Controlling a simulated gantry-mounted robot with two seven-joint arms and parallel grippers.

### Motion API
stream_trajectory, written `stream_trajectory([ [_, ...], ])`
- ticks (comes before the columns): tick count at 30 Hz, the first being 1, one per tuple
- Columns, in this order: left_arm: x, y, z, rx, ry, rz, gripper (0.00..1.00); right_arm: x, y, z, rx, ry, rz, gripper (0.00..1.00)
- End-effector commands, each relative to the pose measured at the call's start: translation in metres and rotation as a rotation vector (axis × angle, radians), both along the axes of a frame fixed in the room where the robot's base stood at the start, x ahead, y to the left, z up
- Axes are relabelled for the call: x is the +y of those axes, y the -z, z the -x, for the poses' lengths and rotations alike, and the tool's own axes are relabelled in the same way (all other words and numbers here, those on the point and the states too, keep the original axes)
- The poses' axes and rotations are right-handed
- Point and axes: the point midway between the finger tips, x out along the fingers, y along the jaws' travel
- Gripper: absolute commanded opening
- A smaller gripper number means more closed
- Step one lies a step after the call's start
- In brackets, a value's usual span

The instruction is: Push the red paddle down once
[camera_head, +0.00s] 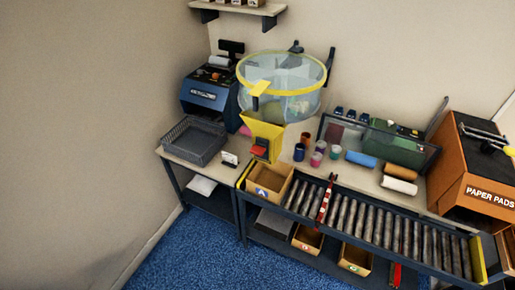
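A small red paddle (259,152) sits at the front of a yellow chute (262,131), low down near its outlet. The chute stands under a large clear drum (281,88) with a yellow rim. An open carton (269,181) stands just below the chute, at the left end of the roller conveyor. Neither of my grippers is in view. Nothing is seen touching the paddle.
A grey tray (193,139) and a blue machine (207,92) are left of the chute. Cups (299,152) and paper rolls (361,159) lie to its right. A red bar (326,200) crosses the roller conveyor (385,222). An orange paper pads box (472,180) stands far right.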

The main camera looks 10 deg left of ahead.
Motion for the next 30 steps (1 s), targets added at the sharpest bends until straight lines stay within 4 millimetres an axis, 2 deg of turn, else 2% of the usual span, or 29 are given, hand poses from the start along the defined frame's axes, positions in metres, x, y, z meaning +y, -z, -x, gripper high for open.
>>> stream_trajectory([
  [26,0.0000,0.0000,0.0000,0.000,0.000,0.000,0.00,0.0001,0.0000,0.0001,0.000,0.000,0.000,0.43],
  [30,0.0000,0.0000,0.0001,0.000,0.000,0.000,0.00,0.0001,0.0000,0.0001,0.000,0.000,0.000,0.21],
])
